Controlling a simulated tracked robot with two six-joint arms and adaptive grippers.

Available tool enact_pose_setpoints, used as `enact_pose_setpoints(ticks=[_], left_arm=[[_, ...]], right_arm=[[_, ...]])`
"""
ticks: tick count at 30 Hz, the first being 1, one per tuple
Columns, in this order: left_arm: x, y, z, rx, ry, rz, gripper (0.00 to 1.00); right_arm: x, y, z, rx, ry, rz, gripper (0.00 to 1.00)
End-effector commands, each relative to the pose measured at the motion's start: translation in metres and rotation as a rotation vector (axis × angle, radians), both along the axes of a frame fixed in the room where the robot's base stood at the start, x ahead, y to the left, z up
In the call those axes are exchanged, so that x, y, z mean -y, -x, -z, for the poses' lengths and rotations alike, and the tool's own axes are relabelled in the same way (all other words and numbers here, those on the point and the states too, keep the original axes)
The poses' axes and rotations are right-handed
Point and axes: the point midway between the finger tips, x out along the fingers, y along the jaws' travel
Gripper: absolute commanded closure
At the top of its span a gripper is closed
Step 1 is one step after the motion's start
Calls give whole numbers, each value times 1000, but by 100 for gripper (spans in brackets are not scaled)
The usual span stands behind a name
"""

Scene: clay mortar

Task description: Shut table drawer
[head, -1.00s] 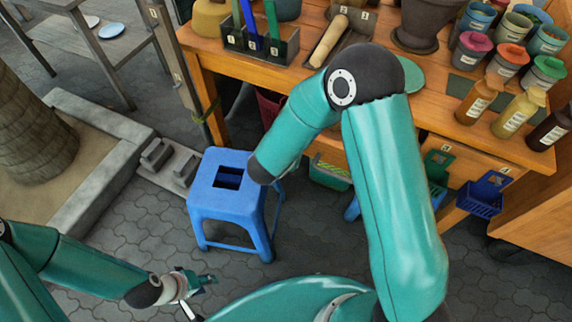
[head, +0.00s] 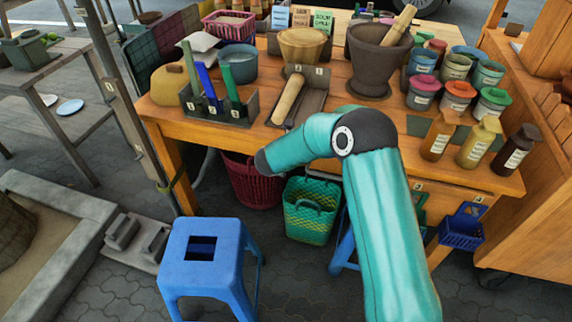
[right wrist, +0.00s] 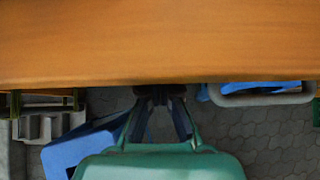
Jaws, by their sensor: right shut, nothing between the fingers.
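The wooden table (head: 228,138) stands ahead in the head view. Its drawer cannot be made out clearly there; my right arm covers part of the table's front. In the right wrist view a broad wooden surface (right wrist: 160,42) fills the top; whether it is the tabletop or the drawer I cannot tell. My right gripper (right wrist: 158,92) is shut and empty at the lower edge of this wood, its tips partly hidden; contact is unclear. My left gripper is out of view.
A blue stool (head: 205,262) stands on the paving at front left. A green basket (head: 310,212) and a red basket (head: 250,180) are under the table. A mortar (head: 378,62), bottles and jars crowd the tabletop. A small blue basket (head: 461,232) hangs at right.

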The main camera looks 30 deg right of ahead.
Motion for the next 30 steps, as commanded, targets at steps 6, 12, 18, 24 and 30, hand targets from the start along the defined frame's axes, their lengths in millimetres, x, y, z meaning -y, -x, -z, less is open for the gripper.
enact_pose_setpoints(ticks=[6,12,18,24,30], left_arm=[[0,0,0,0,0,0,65],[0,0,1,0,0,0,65],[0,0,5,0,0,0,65],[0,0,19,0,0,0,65],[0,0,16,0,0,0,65]], right_arm=[[7,-3,-3,9,6,1,100],[9,-3,-4,11,9,4,100],[3,0,-3,12,9,4,100],[-24,14,0,7,4,-4,100],[-51,37,-29,7,2,-4,100]])
